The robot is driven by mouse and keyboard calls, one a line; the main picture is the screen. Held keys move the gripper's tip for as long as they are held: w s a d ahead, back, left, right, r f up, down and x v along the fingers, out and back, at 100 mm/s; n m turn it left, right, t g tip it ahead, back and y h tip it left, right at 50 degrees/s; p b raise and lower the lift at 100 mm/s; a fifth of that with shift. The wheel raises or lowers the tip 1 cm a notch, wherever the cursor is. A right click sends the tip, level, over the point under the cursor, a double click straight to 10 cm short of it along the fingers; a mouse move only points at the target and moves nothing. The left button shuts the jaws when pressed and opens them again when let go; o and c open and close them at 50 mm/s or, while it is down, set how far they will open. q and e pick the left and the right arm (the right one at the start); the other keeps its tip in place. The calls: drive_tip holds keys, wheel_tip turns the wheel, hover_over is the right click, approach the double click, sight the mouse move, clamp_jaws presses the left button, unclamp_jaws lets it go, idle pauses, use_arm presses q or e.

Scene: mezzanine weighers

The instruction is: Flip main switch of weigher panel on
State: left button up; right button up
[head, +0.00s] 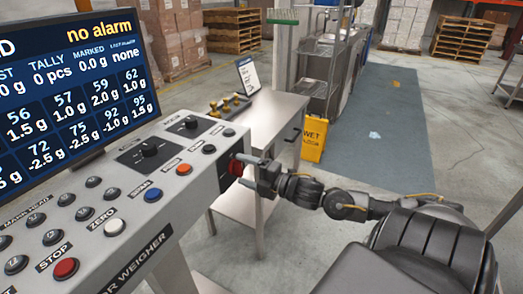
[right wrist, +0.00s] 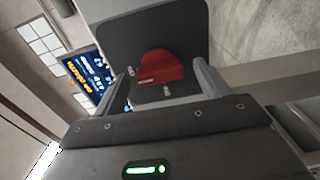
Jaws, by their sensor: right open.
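The weigher panel (head: 130,185) is a grey sloped console at the left of the head view. The main switch appears to be the red knob (head: 236,167) on the console's right end face. In the right wrist view the red knob (right wrist: 160,66) sits on a dark plate (right wrist: 112,38). My right gripper (head: 246,171) is open in front of that end face, its fingers pointing at the knob. In the right wrist view its fingers (right wrist: 161,84) stand one on each side of the knob, with gaps visible. Contact cannot be told. My left gripper is not in view.
A display (head: 65,90) reading "no alarm" stands behind the console's buttons, including a red stop button (head: 66,268). A metal table (head: 275,120) stands behind the gripper, with a yellow wet-floor sign (head: 314,139) beyond. Open floor lies at the right.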

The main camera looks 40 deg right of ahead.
drive_tip(key=v, duration=1)
idle(0.5)
